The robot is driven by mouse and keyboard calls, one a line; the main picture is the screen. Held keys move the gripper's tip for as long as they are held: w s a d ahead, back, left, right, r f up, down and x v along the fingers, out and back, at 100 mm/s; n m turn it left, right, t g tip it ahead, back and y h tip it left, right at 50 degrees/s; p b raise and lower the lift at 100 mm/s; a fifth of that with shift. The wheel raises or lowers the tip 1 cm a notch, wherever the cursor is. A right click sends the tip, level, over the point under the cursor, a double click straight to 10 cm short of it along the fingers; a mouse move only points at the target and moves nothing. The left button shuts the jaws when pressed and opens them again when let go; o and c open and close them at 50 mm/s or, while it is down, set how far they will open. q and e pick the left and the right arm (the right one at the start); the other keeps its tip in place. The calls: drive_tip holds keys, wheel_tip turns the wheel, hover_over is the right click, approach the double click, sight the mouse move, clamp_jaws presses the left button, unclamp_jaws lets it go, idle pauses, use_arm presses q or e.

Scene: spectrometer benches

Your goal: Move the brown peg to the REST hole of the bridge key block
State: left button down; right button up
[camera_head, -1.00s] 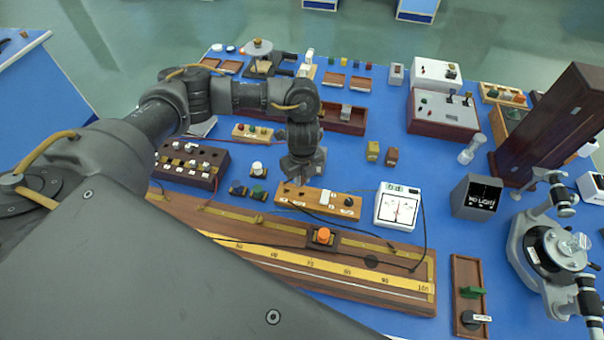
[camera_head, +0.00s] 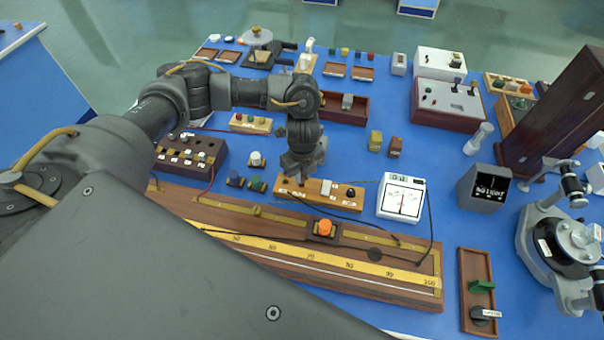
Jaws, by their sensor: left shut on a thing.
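The bridge key block is a long light-wood block (camera_head: 345,202) in the middle of the bench, with a white and a black piece on its right part and small labels too small to read. My left gripper (camera_head: 300,179) points down over the block's left part, its tips at or just above the top. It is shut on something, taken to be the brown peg. The peg itself is hidden by the fingers, so I cannot tell whether it is in a hole. My right gripper is out of view.
A long wooden scale board (camera_head: 300,258) with an orange knob (camera_head: 325,227) lies in front of the block. A white meter (camera_head: 402,197) stands to its right, with dark wires nearby. A dark box with several holes (camera_head: 190,155) is at the left. Blue bench shows behind the block's right part.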

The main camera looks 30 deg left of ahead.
use_arm(q)
drive_tip(key=shift+f+b, duration=0.75)
drive_tip(key=shift+f, duration=0.6)
drive_tip(key=c, duration=1.3)
unclamp_jaws()
drive_tip(key=shift+o, duration=0.2)
wheel_tip(320, 180, up, 11)
drive_tip(key=shift+f, duration=0.1)
